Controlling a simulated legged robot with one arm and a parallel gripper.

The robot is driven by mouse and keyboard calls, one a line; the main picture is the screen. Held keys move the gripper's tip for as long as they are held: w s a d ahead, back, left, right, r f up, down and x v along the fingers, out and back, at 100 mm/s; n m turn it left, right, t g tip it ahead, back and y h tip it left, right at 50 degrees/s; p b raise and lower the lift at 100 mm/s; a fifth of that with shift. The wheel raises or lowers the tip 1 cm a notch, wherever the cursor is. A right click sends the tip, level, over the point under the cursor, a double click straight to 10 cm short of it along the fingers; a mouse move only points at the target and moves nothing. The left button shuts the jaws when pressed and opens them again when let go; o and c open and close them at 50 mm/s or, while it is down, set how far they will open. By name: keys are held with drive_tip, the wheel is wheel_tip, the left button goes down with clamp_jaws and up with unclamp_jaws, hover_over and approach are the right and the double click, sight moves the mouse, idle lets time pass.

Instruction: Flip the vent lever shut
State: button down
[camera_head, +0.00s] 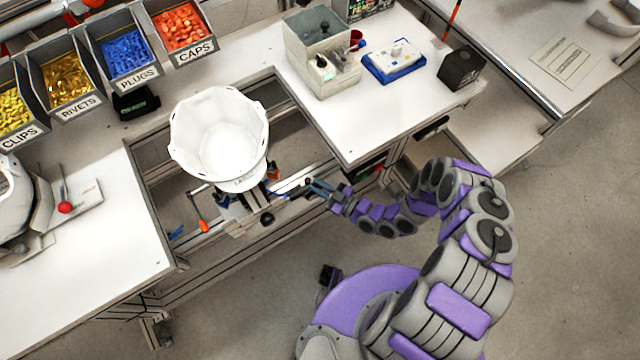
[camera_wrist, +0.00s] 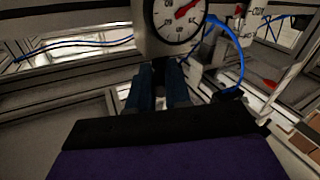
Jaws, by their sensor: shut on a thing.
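My gripper (camera_head: 314,187) reaches in from the right beside the fixture under the white helmet shell (camera_head: 222,140). In the wrist view, the two dark blue fingers of my gripper (camera_wrist: 160,88) are shut on a dark, narrow piece just below the round gauge (camera_wrist: 178,14). This piece looks like the vent lever, but the fingers and shadow hide most of it, so I cannot tell its angle. The gauge has a white face and a red needle. A blue hose (camera_wrist: 241,65) curves down on its right.
An orange-handled lever (camera_head: 203,226) and a black knob (camera_head: 267,218) are at the fixture's front. Bins of clips, rivets, plugs and caps (camera_head: 180,37) stand at the back left. A grey box machine (camera_head: 322,60) stands on the right bench. The floor in front is clear.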

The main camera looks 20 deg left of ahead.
idle(0.4)
drive_tip(key=c, duration=1.4)
unclamp_jaws()
drive_tip(key=shift+a, duration=0.1)
drive_tip(key=shift+o, duration=0.2)
drive_tip(key=v, duration=1.7)
drive_tip(key=shift+s+p, duration=0.3)
